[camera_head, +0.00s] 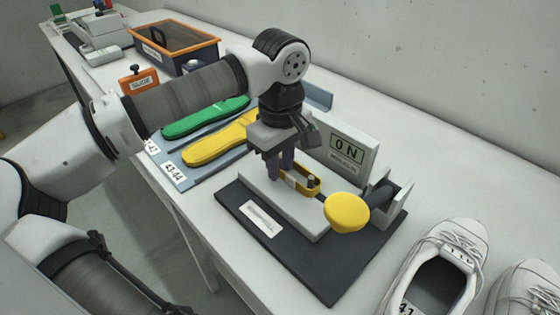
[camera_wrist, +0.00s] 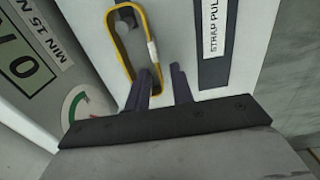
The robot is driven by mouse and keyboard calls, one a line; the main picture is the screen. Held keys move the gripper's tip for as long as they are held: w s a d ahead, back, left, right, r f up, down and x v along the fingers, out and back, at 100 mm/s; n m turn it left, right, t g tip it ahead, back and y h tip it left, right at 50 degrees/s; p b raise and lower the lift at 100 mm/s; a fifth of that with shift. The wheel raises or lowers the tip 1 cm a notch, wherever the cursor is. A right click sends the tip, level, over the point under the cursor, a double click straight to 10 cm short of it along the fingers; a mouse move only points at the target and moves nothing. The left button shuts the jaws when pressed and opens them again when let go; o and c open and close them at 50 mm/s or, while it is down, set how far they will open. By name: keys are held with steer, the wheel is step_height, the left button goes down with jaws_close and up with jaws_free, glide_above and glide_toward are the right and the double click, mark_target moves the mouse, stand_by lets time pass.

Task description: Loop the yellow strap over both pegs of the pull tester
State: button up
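The yellow strap (camera_head: 313,190) is a closed loop with a pale section, lying at the pull tester (camera_head: 318,228). In the wrist view the strap (camera_wrist: 124,62) encircles a grey round peg (camera_wrist: 122,24) near its far end. The strap's near end runs to my left finger and is partly hidden there. The second peg is not clearly visible, so I cannot tell whether the loop is around it. My gripper (camera_head: 281,174) points down over the tester's pale block. In the wrist view its dark fingers (camera_wrist: 164,82) stand apart with a gap between them.
White shoes (camera_head: 441,268) stand at the right. An orange-rimmed bin (camera_head: 175,45) is farther back.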

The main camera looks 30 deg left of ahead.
steer(key=shift+w+r, duration=0.1)
steer(key=shift+r, duration=0.05)
step_height(320, 180, up, 14)
steer(key=shift+f, duration=0.2)
stand_by(0.5)
